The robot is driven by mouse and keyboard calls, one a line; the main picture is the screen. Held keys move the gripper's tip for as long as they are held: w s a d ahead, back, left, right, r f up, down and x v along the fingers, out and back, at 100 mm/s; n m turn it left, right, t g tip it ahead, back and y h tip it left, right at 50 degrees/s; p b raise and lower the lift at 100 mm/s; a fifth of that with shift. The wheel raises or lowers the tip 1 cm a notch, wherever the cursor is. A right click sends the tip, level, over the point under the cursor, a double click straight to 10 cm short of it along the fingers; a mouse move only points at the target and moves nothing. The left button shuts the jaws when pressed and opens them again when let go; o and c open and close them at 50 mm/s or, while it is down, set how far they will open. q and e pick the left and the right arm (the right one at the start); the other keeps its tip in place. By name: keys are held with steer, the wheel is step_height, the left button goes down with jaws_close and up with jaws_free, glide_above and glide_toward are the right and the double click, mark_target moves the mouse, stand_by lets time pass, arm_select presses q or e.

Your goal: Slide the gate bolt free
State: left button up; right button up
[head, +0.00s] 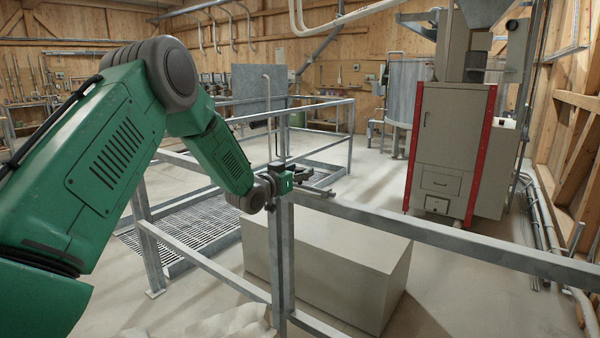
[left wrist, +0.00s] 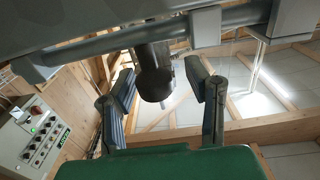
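In the left wrist view, a dark round knob (left wrist: 155,84), apparently the gate bolt's handle, stands out below a grey metal bar (left wrist: 110,48). My left gripper (left wrist: 160,76) is open, with one finger on each side of the knob. A gap shows between the knob and each finger, so I see no contact. In the head view my left gripper (head: 312,183) is at the top of the galvanised gate post (head: 282,260), beside the top rail (head: 430,227). The bolt is too small and covered to make out there. My right gripper is not in view.
A large beige block (head: 350,270) stands behind the rails. A floor grating (head: 195,225) lies inside the railing at left. A beige cabinet with red edges (head: 450,140) stands further back. A control box (left wrist: 35,135) shows at left in the left wrist view.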

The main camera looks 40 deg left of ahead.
arm_select(q)
steer(key=shift+a, duration=0.1)
steer(key=c, duration=0.6)
jaws_close()
steer(key=shift+w+d, duration=0.2)
steer(key=shift+d, duration=1.25)
steer(key=shift+w+d, duration=0.2)
steer(key=shift+d, duration=1.25)
steer(key=o, duration=0.7)
jaws_free()
steer(key=shift+o, duration=1.2)
steer(key=shift+s+d+r, duration=0.1)
steer(key=shift+r, duration=0.05)
steer(key=shift+d, duration=0.1)
steer(key=shift+s, duration=0.15)
